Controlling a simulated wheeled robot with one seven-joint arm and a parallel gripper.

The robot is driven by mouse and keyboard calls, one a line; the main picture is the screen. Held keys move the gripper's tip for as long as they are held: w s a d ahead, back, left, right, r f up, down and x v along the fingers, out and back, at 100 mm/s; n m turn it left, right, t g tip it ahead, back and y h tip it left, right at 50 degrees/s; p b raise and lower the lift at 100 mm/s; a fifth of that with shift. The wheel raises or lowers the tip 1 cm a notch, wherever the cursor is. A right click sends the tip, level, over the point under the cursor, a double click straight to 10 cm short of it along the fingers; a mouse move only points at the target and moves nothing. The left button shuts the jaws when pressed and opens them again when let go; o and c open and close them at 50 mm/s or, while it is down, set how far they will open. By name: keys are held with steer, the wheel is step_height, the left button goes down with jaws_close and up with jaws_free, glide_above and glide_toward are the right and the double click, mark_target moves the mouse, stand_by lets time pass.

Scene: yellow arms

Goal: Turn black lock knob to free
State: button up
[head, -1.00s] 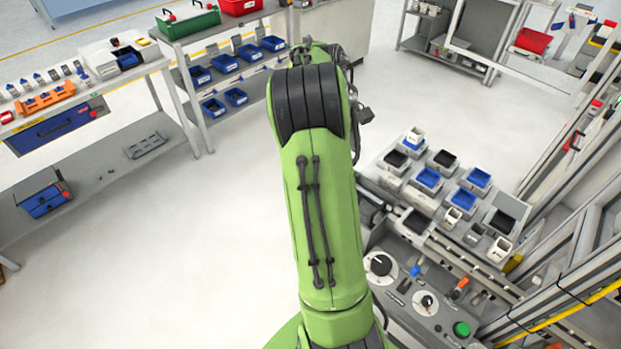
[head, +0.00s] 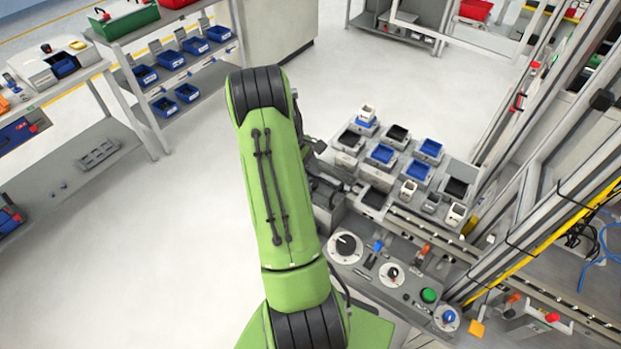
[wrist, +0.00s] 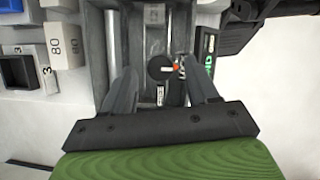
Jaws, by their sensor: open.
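A round black knob (wrist: 160,67) with a pale bar mark and a small red-orange spot at its right edge shows in the wrist view. It sits in a grey metal fixture (wrist: 94,40). My gripper (wrist: 162,76) is open, with one grey finger on each side of the knob in the picture. I see no clear contact, and the height of the fingers above the knob cannot be told. A small white label lies just below the knob. In the head view my green arm hides much of the near area, and I cannot make out this knob there.
In the head view, a control panel (head: 370,290) carries a large black dial (head: 345,245), a smaller dial (head: 392,273) and a green button (head: 428,295). Several bins stand behind it. A metal frame (head: 520,170) rises at right. Open floor (head: 160,250) lies left.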

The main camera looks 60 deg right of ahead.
steer(key=shift+s+f, duration=0.25)
steer(key=shift+f, duration=0.35)
steer(key=c, duration=1)
steer(key=shift+c, duration=0.2)
steer(key=shift+d+m, duration=0.1)
steer(key=shift+m, duration=0.2)
steer(key=m+y+b, duration=0.1)
steer(key=m, duration=0.2)
steer(key=shift+d+m+y, duration=0.1)
steer(key=shift+m+y, duration=0.2)
steer(key=m, duration=0.2)
steer(key=m+t+y+b, duration=0.1)
steer(key=m, duration=0.1)
steer(key=shift+s+d+m+y, duration=0.1)
steer(key=shift+m+y, duration=0.2)
steer(key=m+t+b, duration=0.1)
steer(key=m, duration=0.1)
steer(key=m+y, duration=0.1)
steer(key=m, duration=0.1)
steer(key=shift+s+t+b, duration=0.1)
steer(key=shift+t+b, duration=0.3)
steer(key=shift+s+m+t+b, duration=0.1)
steer(key=shift+m+t+b, duration=0.5)
steer(key=shift+m, duration=1.9)
steer(key=shift+t, duration=0.3)
